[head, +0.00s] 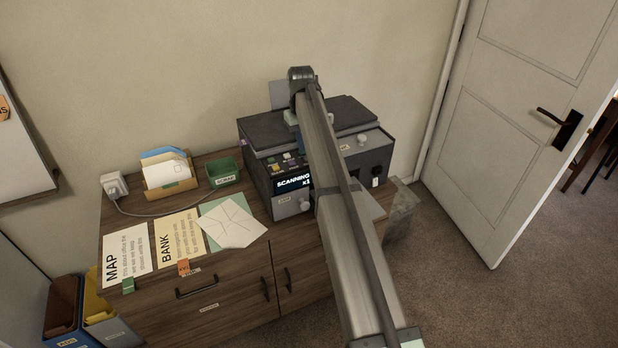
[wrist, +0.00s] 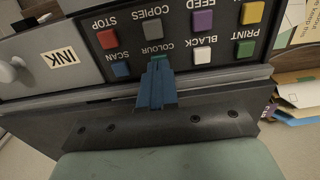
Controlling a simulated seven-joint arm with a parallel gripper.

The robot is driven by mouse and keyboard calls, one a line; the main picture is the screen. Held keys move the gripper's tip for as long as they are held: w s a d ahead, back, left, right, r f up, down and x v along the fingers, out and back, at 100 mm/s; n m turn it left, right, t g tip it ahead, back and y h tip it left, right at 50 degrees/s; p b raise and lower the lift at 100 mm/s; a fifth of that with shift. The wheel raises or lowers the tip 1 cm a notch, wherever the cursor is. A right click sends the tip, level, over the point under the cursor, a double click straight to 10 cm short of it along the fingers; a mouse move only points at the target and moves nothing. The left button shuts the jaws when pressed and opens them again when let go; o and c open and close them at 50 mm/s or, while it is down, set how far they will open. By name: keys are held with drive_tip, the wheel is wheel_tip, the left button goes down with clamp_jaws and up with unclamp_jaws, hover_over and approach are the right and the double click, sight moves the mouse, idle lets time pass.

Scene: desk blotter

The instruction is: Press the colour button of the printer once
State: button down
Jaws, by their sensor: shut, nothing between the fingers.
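The printer (head: 258,136) is dark and stands at the back right of the cabinet in the head view. Its lit display (head: 294,184) reads "SCANNING x1". In the wrist view its button panel shows upside down. My gripper (wrist: 157,80) is shut and empty, its blue fingertips at the COLOUR button (wrist: 158,59). They cover most of this teal button, and I cannot tell whether they touch it. The blue SCAN button (wrist: 120,69) is just left of the fingers, and the white BLACK button (wrist: 202,54) is to the right.
Around the panel are red STOP (wrist: 106,39), grey COPIES (wrist: 152,27), purple FEED (wrist: 203,20) and green PRINT (wrist: 245,48) buttons. Left of the printer are a green tray (head: 223,172), a letter holder (head: 168,172) and papers (head: 232,224). A door (head: 520,110) stands at right.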

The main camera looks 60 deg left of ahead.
drive_tip(key=shift+r, duration=2.9)
